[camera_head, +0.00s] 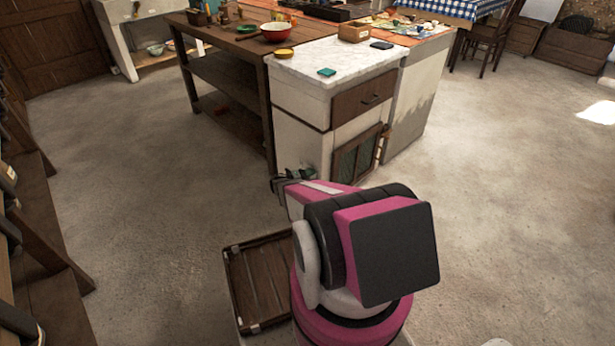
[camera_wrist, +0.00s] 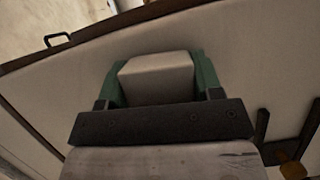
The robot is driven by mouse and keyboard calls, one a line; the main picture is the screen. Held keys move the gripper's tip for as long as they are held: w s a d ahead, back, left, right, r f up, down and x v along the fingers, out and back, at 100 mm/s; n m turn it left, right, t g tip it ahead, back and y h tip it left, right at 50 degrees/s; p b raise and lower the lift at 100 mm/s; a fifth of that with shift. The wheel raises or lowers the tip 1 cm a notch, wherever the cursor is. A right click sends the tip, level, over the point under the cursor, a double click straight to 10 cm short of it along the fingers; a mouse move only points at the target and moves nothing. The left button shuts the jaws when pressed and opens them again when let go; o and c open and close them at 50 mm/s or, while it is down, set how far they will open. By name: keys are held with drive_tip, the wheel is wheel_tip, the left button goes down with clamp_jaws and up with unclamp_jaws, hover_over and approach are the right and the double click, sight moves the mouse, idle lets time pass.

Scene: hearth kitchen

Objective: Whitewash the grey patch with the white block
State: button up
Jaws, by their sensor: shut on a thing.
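My gripper (camera_head: 283,181) is low in front of the pale cabinet (camera_head: 297,108) in the head view. In the wrist view its two green fingers are shut on the white block (camera_wrist: 157,76), one on each side. The block's pale face shows clearly there; in the head view I cannot make it out. A grey patch (camera_head: 408,125) with a ragged upper edge covers the lower part of the cabinet's right side wall in the head view. My gripper is left of that wall and apart from it. I cannot pick out the patch in the wrist view.
A drawer (camera_head: 364,98) with a dark handle and a dark framed door (camera_head: 357,153) are on the cabinet front. A wooden slatted tray (camera_head: 262,280) lies on the floor beside my base. A dark wooden table (camera_head: 222,72) adjoins the cabinet. Floor at right is clear.

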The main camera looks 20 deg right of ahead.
sight(301, 165)
drive_tip(key=shift+w+a, duration=0.75)
drive_tip(key=shift+w, duration=1)
drive_tip(key=shift+w+a, duration=0.75)
drive_tip(key=shift+w, duration=1)
drive_tip(key=shift+w+a, duration=0.75)
drive_tip(key=shift+w, duration=1)
drive_tip(key=shift+s+a, duration=0.1)
drive_tip(key=shift+s+a, duration=0.35)
drive_tip(key=shift+a, duration=0.55)
drive_tip(key=shift+s+a, duration=0.4)
drive_tip(key=shift+a, duration=0.5)
drive_tip(key=shift+s+a, duration=0.35)
drive_tip(key=shift+a, duration=0.55)
drive_tip(key=shift+s+a, duration=0.3)
drive_tip(key=shift+a, duration=0.4)
drive_tip(key=shift+s+a, duration=0.3)
drive_tip(key=shift+a, duration=0.35)
